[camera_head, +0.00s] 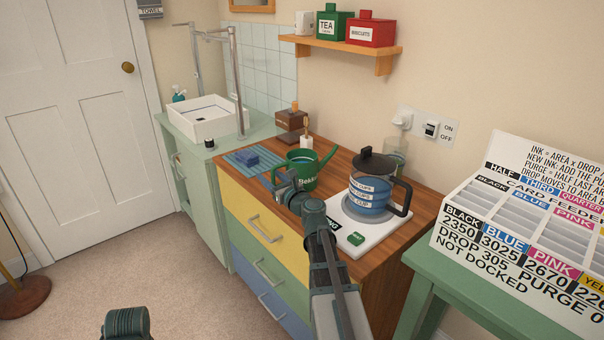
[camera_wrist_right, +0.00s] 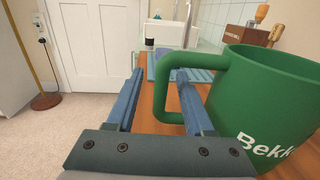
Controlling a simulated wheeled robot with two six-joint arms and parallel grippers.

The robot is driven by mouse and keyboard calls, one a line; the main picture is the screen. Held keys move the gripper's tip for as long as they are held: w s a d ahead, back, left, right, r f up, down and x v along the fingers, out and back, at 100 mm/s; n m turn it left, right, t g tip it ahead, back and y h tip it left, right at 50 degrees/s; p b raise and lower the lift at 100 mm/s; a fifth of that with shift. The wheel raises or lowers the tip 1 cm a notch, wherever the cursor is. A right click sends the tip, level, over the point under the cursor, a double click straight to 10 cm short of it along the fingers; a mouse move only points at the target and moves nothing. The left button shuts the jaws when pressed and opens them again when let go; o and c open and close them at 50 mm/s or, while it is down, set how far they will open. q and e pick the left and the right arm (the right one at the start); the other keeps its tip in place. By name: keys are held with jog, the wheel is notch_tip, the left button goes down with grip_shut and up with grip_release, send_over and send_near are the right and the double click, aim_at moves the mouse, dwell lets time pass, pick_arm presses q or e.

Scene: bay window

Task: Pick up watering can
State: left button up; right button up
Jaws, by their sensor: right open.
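The green watering can (camera_head: 308,168) stands on the wooden top of the drawer unit, with its spout to the right and the letters "Bekk" on its side. My right gripper (camera_head: 279,177) is at the can's left, near side. In the right wrist view the can (camera_wrist_right: 268,95) fills the right side, and its squared handle (camera_wrist_right: 180,62) reaches left toward my open right gripper (camera_wrist_right: 158,100). The right finger appears in front of part of the handle; contact cannot be told. Part of my left arm (camera_head: 127,322) shows at the bottom, but its gripper does not.
A glass jug (camera_head: 371,193) with a black handle stands on a white base (camera_head: 362,233) right of the can. A blue mat (camera_head: 243,161) with a blue sponge (camera_head: 246,157) lies to the left. A shelf (camera_head: 338,46) hangs above.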

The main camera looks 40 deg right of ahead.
jog(key=shift+w, duration=0.8)
grip_shut()
dwell(0.8)
